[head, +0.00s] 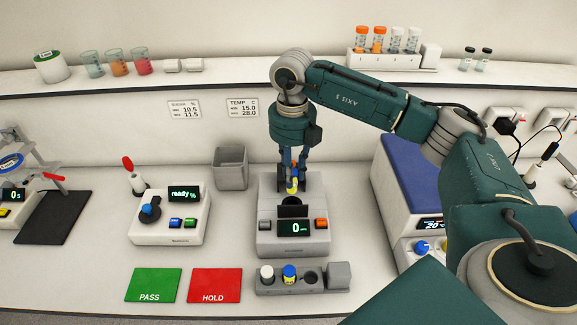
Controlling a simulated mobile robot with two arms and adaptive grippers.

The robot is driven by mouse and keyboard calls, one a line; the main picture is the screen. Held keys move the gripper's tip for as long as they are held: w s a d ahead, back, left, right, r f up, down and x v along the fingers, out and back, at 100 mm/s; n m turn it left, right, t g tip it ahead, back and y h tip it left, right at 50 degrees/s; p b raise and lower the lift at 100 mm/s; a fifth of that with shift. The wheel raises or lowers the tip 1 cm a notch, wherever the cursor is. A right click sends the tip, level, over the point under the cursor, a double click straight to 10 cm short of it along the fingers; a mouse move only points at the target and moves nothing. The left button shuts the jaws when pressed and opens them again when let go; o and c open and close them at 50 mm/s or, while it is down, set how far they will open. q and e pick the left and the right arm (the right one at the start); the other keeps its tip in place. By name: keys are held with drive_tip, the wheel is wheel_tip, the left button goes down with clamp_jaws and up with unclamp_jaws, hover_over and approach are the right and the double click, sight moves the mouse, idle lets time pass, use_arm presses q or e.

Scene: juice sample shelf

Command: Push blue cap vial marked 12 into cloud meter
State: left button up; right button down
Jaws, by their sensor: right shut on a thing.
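The grey cloud meter (265,245) stands in the middle of the bench, its display reading 0 and a dark flap upright behind the display. My right gripper (293,181) points down over the back of the meter, shut on a small vial (292,187) with yellow and some blue showing. The fingers hide most of this vial, so its cap and number cannot be read. I cannot tell whether its lower end is inside the meter's opening. Another blue-capped vial (289,272) with a yellow body stands in the rack (262,291) in front. My left gripper is not in view.
Green PASS (153,284) and red HOLD (215,284) mats lie front left. A ready-display device (165,235) stands left, a grey bin (231,167) behind, a blue-topped unit (405,170) right.

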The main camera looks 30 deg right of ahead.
sight(292, 197)
drive_tip(key=shift+f, duration=0.15)
drive_tip(key=shift+s+f+b, duration=0.2)
drive_tip(key=shift+f+b, duration=0.15)
drive_tip(key=shift+b, duration=0.05)
drive_tip(key=shift+f+b, duration=1)
drive_tip(key=shift+f, duration=0.7)
drive_tip(key=shift+f+b, duration=1.95)
drive_tip(key=shift+f, duration=0.35)
drive_tip(key=c, duration=1.4)
unclamp_jaws()
drive_tip(key=shift+c, duration=0.2)
